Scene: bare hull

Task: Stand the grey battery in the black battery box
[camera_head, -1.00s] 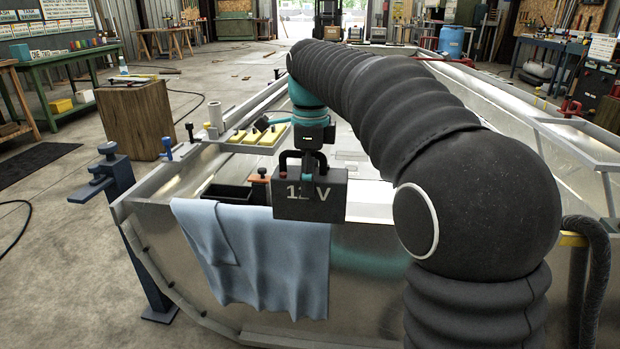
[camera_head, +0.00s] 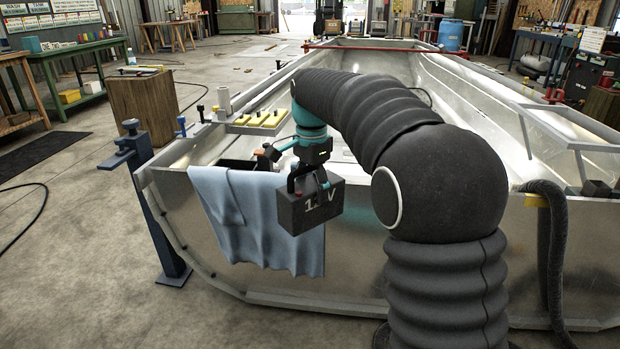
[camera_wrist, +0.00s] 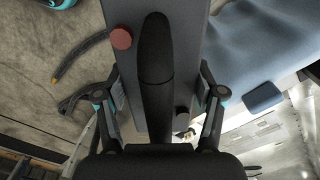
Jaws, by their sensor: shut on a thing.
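The grey battery (camera_head: 296,211), marked 12 V, hangs by its black handle from my gripper (camera_head: 308,176). It is tilted in the head view, in front of the hull's near wall and at the right edge of the blue cloth. In the wrist view the battery's grey top (camera_wrist: 190,50) shows with a red terminal and a dark one, and my gripper (camera_wrist: 158,95) has a finger on each side of the black handle. The black battery box (camera_head: 236,165) shows only as a dark strip behind the near rim, above the cloth; its inside is hidden.
A blue cloth (camera_head: 235,215) drapes over the near wall of the metal hull (camera_head: 400,275). A blue stand (camera_head: 150,205) is at the left.

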